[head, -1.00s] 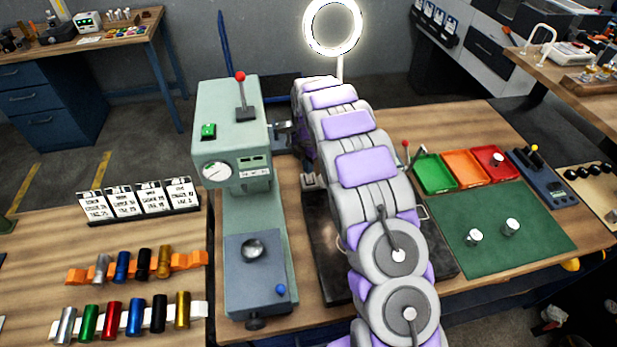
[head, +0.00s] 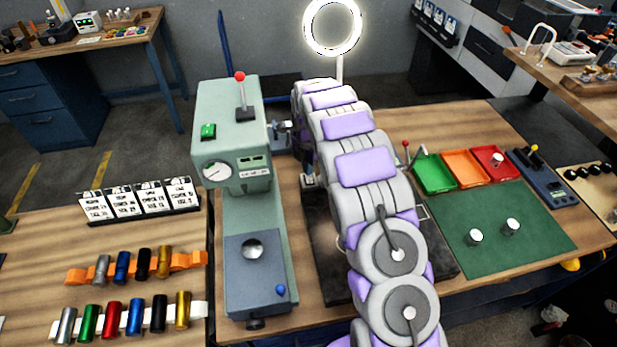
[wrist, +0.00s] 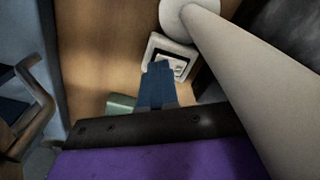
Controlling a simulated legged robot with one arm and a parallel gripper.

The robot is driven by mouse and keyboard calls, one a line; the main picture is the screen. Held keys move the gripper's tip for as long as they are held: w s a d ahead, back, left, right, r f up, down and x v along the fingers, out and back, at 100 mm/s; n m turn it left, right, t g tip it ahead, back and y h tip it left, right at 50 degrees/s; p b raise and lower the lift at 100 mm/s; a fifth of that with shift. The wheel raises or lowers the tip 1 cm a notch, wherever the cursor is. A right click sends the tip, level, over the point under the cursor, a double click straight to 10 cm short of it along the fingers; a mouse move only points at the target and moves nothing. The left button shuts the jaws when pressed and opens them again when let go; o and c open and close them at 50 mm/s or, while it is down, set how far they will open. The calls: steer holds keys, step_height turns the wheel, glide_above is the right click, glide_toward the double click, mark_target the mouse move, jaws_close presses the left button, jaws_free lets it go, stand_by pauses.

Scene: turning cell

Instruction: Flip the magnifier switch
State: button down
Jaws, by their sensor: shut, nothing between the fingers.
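The magnifier is a glowing ring (head: 306,27) on a thin pale post (head: 339,68), upright at the back of the bench in the head view. In the wrist view a thick pale post (wrist: 245,80) with a round base (wrist: 188,18) runs along the right. Beside that base is a small white-framed switch plate (wrist: 153,46) on the wood. My gripper (wrist: 160,66) is shut and empty, its blue fingertips over the plate's lower part. They hide some of the switch; contact and the switch's position cannot be told. In the head view my arm hides the gripper and the switch.
A green machine (head: 225,110) with a red-knobbed lever stands left of my arm. Coloured trays (head: 434,174) and a green mat (head: 500,255) with two metal cylinders lie to the right. A green object (wrist: 120,103) sits left of my fingers in the wrist view.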

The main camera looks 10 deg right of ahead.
steer(key=shift+f, duration=0.6)
stand_by(0.3)
steer(key=shift+r, duration=0.4)
steer(key=shift+r+p, duration=1.15)
steer(key=shift+r, duration=2)
